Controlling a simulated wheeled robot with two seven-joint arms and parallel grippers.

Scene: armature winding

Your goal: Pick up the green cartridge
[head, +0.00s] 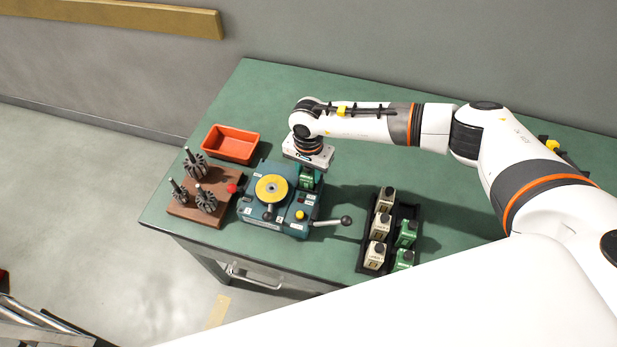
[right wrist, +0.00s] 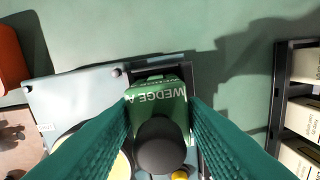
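A green cartridge (head: 307,181) with a black knob on top stands upright at the back right of the blue winding machine (head: 262,215). My right gripper (head: 308,166) points down over it. In the right wrist view the cartridge (right wrist: 158,98) is marked WEDGE and sits between the two teal finger pads, which close against its sides. My right gripper (right wrist: 160,125) is shut on it, and the cartridge is at the machine's dark slot. Whether its base is clear of the slot is hidden. My left gripper is out of view.
A dark rack (head: 366,256) with several cream and green cartridges stands to the right. A red bin (head: 231,144) and a brown block (head: 190,210) with dark armatures are on the left. The machine's lever (head: 333,222) sticks out rightward. The green table (head: 270,90) is clear at the back.

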